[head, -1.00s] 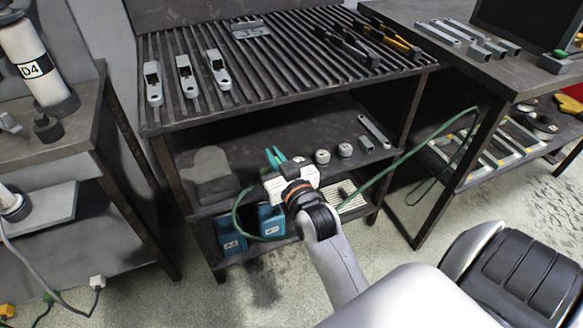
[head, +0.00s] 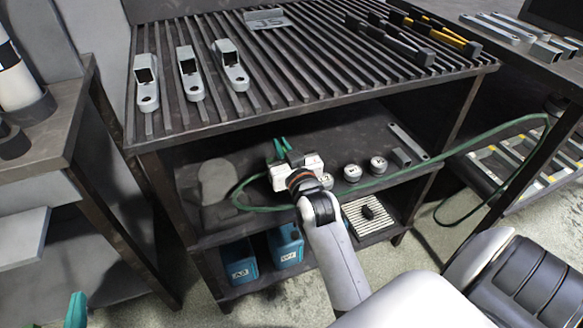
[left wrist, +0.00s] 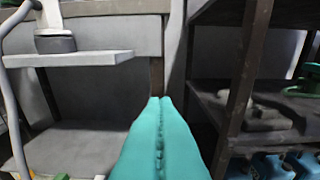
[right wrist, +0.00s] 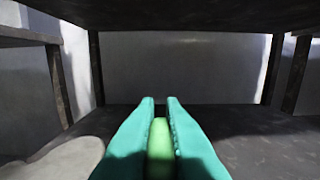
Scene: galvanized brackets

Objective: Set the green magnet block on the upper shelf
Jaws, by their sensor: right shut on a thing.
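The green magnet block (right wrist: 160,145) is between the teal fingers of my right gripper (right wrist: 160,103), which is shut on it. In the head view my right gripper (head: 281,146) reaches in over the upper shelf (head: 222,226), under the slatted top. The block cannot be made out there, and I cannot tell whether it touches the shelf. My left gripper (left wrist: 160,101) has its fingers together with nothing visible between them. Its tip shows at the bottom left of the head view (head: 76,310), away from the shelf.
Round grey pieces (head: 352,172) and a flat bar (head: 408,141) lie on the shelf right of my right gripper. A rounded grey shape (head: 217,182) is left of it. Blue containers (head: 285,245) stand below. A green cable (head: 450,152) crosses the front. Brackets (head: 188,73) lie on top.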

